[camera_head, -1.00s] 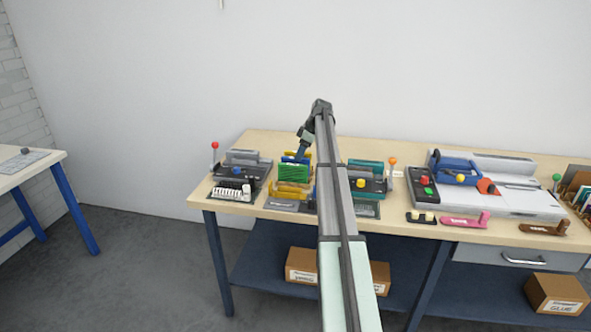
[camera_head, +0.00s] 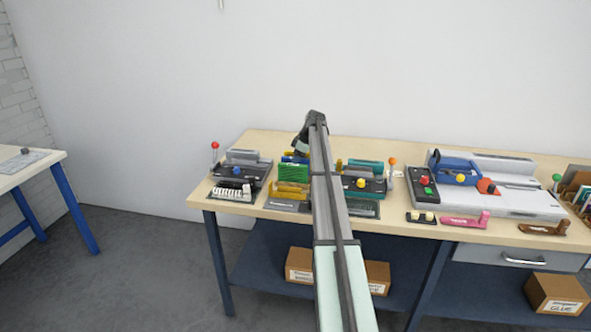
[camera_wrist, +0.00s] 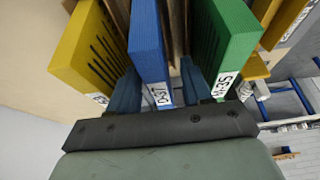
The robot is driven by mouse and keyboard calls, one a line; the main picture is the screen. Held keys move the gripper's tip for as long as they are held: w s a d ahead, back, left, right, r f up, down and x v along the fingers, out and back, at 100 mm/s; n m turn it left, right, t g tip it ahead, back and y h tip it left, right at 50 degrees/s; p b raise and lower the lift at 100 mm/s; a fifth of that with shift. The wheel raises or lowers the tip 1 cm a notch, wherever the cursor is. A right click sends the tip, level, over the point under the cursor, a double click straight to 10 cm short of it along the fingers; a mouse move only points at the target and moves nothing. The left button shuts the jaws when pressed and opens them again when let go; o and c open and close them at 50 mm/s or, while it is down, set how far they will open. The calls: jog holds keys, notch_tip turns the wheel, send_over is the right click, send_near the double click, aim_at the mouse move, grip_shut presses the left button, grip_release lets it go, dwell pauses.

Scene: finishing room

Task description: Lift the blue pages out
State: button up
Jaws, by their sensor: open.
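The blue pages (camera_wrist: 147,45) stand upright as a thick block with a white label at the near end in the wrist view. In the head view only a small blue strip (camera_head: 294,159) shows behind the green block. My gripper (camera_wrist: 160,88) is open, with one dark blue-grey finger on each side of the blue pages. I cannot tell whether either finger touches them. A yellow block (camera_wrist: 84,48) stands to the left and a green block (camera_wrist: 228,45) to the right. In the head view my arm hides most of the gripper.
The blocks stand close together, so room beside the fingers is tight. A punch machine (camera_head: 240,166) with a red-knobbed lever is left on the bench (camera_head: 400,228). A machine with a yellow knob (camera_head: 362,183) and a large grey-blue one (camera_head: 500,190) are right.

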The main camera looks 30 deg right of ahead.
jog(key=shift+f, duration=0.15)
dwell(0.3)
grip_shut()
